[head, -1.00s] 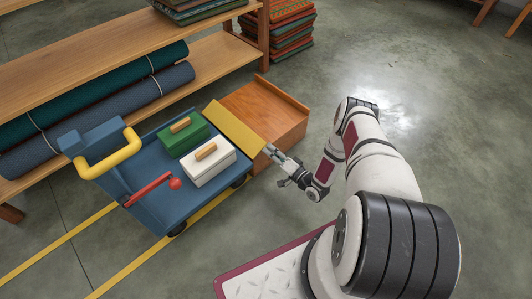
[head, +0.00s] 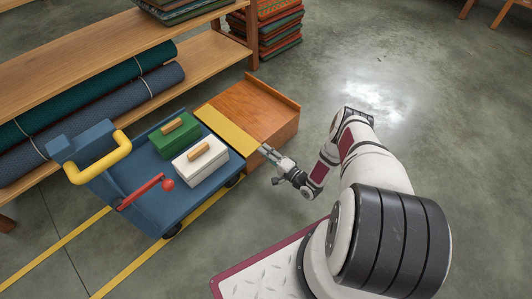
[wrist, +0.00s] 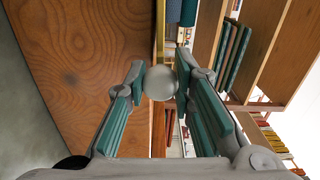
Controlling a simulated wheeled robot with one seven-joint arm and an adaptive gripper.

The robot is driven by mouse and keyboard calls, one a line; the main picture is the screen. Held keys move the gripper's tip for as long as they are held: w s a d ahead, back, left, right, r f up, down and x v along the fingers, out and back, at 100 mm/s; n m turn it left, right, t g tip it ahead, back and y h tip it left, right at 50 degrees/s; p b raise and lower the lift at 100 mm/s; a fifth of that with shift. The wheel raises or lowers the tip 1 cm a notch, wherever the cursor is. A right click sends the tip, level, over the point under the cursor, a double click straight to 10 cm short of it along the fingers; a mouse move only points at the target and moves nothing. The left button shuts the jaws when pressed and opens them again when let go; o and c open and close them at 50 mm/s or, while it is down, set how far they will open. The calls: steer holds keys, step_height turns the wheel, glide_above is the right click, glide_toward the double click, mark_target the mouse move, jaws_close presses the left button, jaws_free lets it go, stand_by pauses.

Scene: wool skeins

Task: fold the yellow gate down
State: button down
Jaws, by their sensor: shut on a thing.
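The yellow gate (head: 226,130) is at the right end of the blue cart (head: 148,208). It looks folded out almost level, with its outer edge at or over the wooden platform (head: 258,108); whether it touches the platform I cannot tell. My gripper (head: 263,150) is at the gate's near outer corner. In the wrist view, the fingers of my gripper (wrist: 160,80) are closed on a pale round knob (wrist: 159,83). The gate shows there only as a thin yellow strip (wrist: 160,30) beyond the knob.
A green box (head: 175,134) and a white box (head: 200,163) sit on the cart. A red lever (head: 140,193) with a ball end and a yellow handle (head: 106,172) are at its left. A wooden shelf (head: 95,50) with rolled rugs stands behind. Open floor (head: 420,90) lies right.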

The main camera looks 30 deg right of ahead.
steer(key=shift+a, duration=0.1)
steer(key=c, duration=1.3)
jaws_free()
steer(key=shift+c, duration=0.2)
steer(key=v, duration=1.2)
